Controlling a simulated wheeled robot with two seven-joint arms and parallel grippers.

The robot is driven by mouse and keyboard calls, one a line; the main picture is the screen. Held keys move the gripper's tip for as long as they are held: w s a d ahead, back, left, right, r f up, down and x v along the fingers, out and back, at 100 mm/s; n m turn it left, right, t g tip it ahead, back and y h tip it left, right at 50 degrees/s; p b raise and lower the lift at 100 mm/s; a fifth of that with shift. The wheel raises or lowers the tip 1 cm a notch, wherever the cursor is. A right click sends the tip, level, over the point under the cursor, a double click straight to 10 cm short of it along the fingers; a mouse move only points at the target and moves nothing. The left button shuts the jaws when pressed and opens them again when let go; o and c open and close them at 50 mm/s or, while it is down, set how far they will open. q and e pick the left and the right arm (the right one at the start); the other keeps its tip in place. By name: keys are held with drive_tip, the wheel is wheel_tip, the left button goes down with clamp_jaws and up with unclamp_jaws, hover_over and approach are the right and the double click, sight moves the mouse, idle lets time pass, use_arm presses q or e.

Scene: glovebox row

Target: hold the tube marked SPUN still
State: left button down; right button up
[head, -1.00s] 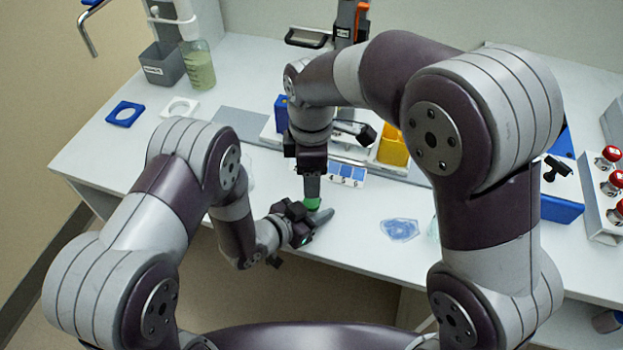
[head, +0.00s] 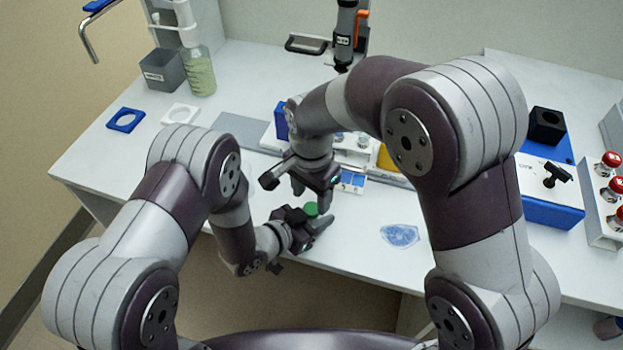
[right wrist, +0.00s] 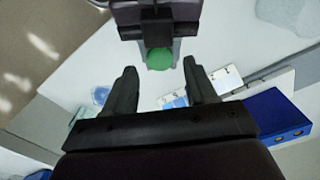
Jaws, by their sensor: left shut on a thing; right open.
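A tube with a green cap (head: 311,209) is in my left gripper (head: 312,222), which is shut on it above the front of the bench. Only the cap shows clearly; the tube body is hidden by the fingers, and no SPUN marking can be read. The green cap (right wrist: 160,58) also shows in the right wrist view, face-on between the left fingers. My right gripper (head: 312,198) is open just above and behind the cap. In the right wrist view its two fingers stand apart, with the cap beyond them and nothing between them.
A blue patterned patch (head: 400,235) lies on the bench to the right. Behind the right gripper are a small blue-and-white card (head: 352,181) and a rack. A blue box (head: 548,205) and red-capped vials (head: 609,160) stand at right. The front left bench is clear.

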sight(312, 208)
wheel_tip(312, 208, down, 3)
drive_tip(key=shift+f, duration=0.15)
clamp_jaws()
drive_tip(key=shift+o, duration=0.2)
unclamp_jaws()
wheel_tip(312, 208, up, 8)
drive_tip(key=shift+f, duration=0.15)
drive_tip(key=shift+c, duration=0.2)
wheel_tip(312, 208, down, 8)
drive_tip(key=shift+r, duration=0.15)
